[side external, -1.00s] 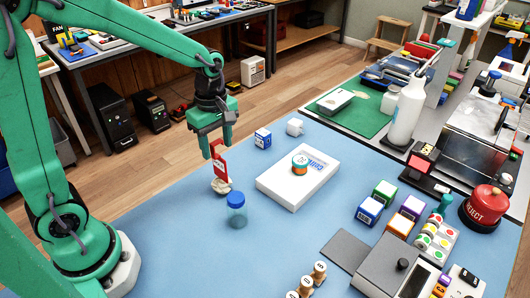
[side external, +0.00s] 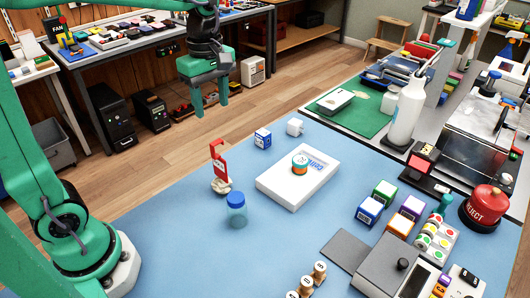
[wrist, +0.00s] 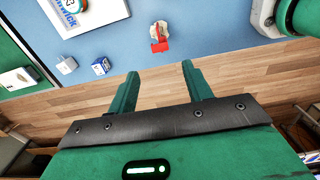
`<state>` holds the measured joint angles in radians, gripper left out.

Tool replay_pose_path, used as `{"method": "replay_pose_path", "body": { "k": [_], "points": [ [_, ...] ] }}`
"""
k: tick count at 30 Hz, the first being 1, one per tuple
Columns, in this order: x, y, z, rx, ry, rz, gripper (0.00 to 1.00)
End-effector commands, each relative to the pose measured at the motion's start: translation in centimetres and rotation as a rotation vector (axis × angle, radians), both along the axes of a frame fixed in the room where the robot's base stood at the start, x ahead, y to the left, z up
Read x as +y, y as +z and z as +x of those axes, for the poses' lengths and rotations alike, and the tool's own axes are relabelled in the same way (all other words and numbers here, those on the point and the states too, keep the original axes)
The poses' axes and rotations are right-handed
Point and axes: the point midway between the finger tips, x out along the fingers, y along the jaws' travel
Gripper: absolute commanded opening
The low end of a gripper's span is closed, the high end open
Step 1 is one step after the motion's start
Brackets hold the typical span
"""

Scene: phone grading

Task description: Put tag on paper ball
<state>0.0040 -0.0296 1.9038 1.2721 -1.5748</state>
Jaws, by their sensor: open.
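The red tag (side external: 218,160) stands upright on the crumpled whitish paper ball (side external: 221,186) on the blue mat, left of the blue-lidded jar. In the wrist view the red tag (wrist: 160,44) lies over the paper ball (wrist: 158,30), near the top. My gripper (side external: 210,103) is raised well above and behind them in the side view, apart from both. Its two green fingers (wrist: 160,82) are open with nothing between them.
A jar with a blue lid (side external: 237,209) stands just right of the paper ball. A white box (side external: 285,190) with a small round tin (side external: 300,163) on it lies further right. The blue mat (side external: 170,220) is clear at the front left.

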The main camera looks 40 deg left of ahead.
Motion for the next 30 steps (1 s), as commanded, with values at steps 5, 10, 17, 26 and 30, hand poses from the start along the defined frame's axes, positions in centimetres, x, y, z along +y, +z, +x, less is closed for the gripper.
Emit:
{"method": "replay_pose_path", "body": {
  "k": [5,10,17,26,30],
  "points": [
    [0.0,0.1,0.0,-0.001,0.000,0.000,0.50],
    [0.0,0.1,0.0,-0.001,0.000,0.000,0.50],
    [0.0,0.1,0.0,-0.002,-0.003,0.000,0.50],
    [0.0,0.6,-1.5,-0.054,-0.158,0.003,0.50],
    [0.1,1.1,-3.1,-0.111,-0.336,0.017,0.50]
  ]
}}
